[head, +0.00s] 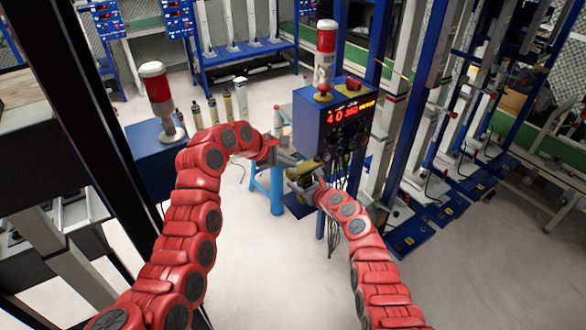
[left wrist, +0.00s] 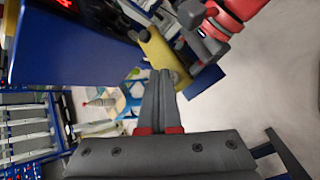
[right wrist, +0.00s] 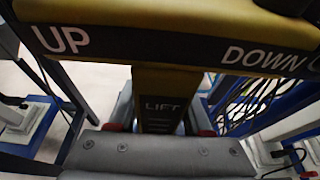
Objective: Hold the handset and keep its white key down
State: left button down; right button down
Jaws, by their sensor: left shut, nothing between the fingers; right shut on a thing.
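The handset (head: 303,170) is a yellow and black T-shaped piece, lettered UP, DOWN and LIFT in the right wrist view (right wrist: 170,48). My right gripper (head: 304,182) is shut on its stem, with a finger on each side (right wrist: 160,115), and holds it up off the floor. My left gripper (head: 289,158) is shut and empty, its tips close to the handset. In the left wrist view its fingertips (left wrist: 160,74) lie by the lower end of the yellow body (left wrist: 160,52); I cannot tell whether they touch. The white key cannot be made out in any view.
A blue stool (head: 270,185) is below. Blue lift columns (head: 398,140) stand at right. The floor in front is clear.

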pick_arm(q)
jog(key=shift+f, duration=0.45)
dwell(1.6)
jog(key=shift+r, duration=1)
jog(key=shift+r, duration=0.15)
notch_tip(320, 180, up, 5)
jog(key=shift+f, duration=0.15)
dwell(0.3)
pick_arm(e)
jog(key=shift+c, duration=1.2)
grip_release()
